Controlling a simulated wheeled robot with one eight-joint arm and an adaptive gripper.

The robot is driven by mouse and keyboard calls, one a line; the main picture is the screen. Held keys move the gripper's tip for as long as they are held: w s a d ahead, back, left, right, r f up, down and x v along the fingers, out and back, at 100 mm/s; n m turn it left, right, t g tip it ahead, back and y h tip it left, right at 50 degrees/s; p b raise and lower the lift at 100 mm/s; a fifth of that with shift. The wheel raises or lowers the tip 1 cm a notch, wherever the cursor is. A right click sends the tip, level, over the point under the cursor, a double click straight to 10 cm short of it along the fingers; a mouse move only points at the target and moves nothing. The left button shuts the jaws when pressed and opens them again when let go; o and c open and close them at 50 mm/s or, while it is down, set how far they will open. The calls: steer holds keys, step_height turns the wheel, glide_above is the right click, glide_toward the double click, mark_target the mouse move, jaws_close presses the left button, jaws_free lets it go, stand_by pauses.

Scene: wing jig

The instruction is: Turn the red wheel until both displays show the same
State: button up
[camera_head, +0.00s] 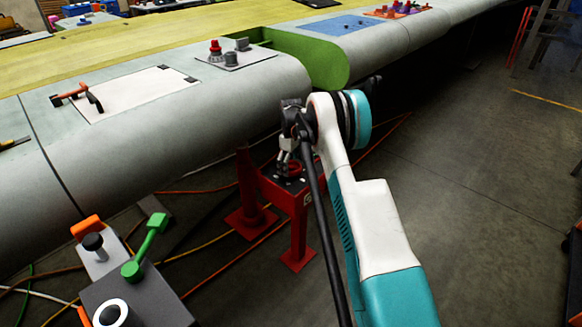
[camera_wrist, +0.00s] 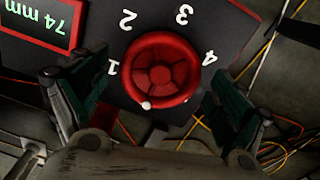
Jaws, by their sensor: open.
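The red wheel (camera_wrist: 161,72) sits on a dark panel (camera_wrist: 217,22) in the wrist view, with white numbers 1 to 4 around it. A white dot shows on its lower rim. A display (camera_wrist: 45,18) in a red frame reads 74 mm in green, upside down. I cannot make out a second display. My gripper (camera_wrist: 158,85) is open, with one finger on each side of the wheel; contact cannot be told. In the head view my gripper (camera_head: 285,160) is above the red stand (camera_head: 299,215), and part of the wheel (camera_head: 295,168) shows beside it.
The grey wing (camera_head: 190,115) runs along behind the stand, close to my arm. A grey box with a green lever (camera_head: 148,243) is at the lower left.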

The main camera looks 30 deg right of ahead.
steer(key=c, duration=1.1)
steer(key=shift+o, duration=0.2)
steer(key=shift+m, duration=0.3)
steer(key=m+p, duration=0.1)
steer(key=m, duration=0.4)
steer(key=shift+m+p, duration=0.35)
steer(key=shift+m, duration=0.05)
steer(key=m, duration=0.5)
steer(key=shift+p, duration=0.35)
steer(key=shift+f+m, duration=0.1)
steer(key=shift+m, duration=0.2)
